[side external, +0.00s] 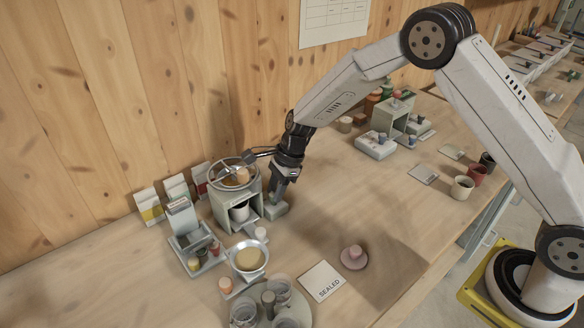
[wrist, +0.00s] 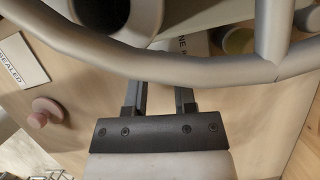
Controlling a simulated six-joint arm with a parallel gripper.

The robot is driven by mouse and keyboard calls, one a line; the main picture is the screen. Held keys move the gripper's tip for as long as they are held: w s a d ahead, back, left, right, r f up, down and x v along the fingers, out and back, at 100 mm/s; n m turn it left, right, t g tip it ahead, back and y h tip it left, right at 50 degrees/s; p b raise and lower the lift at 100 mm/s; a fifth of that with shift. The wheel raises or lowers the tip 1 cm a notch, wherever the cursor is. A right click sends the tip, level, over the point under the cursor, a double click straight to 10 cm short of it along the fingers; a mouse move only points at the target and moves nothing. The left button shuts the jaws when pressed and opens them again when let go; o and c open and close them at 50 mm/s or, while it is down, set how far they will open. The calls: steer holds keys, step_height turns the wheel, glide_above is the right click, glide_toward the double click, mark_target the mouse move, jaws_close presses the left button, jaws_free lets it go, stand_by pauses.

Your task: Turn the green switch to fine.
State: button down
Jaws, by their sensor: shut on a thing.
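My gripper (side external: 277,198) points down at a small grey switch box (side external: 280,210) beside the feed mixer (side external: 222,206). Its jaws are shut on the green switch (side external: 272,201), which shows only as a small greenish patch at the fingertips. In the wrist view, the two fingers (wrist: 160,97) run up under a thick grey ring (wrist: 165,70) that hides their tips and the switch. Part of a label ending in "NE" (wrist: 183,43) shows beyond the ring. I cannot tell which way the switch points.
The mixer's spoked handwheel (side external: 233,174) stands close left of my gripper. A pan (side external: 247,258), a "SEALED" card (side external: 323,281) and a pink knobbed piece (side external: 354,256) lie in front. A second grey machine (side external: 391,118) stands behind right. The table right of the switch box is clear.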

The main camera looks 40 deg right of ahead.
steer(key=n+g, duration=0.1)
steer(key=n, duration=0.4)
steer(key=shift+w+g, duration=0.2)
steer(key=shift+g, duration=0.2)
steer(key=n+g, duration=0.1)
steer(key=n, duration=0.1)
steer(key=n+g+h, duration=0.1)
steer(key=n, duration=0.2)
steer(key=shift+w+n, duration=0.15)
steer(key=shift+n, duration=0.15)
steer(key=shift+h, duration=0.3)
steer(key=shift+c, duration=2.1)
jaws_free()
steer(key=shift+a, duration=0.1)
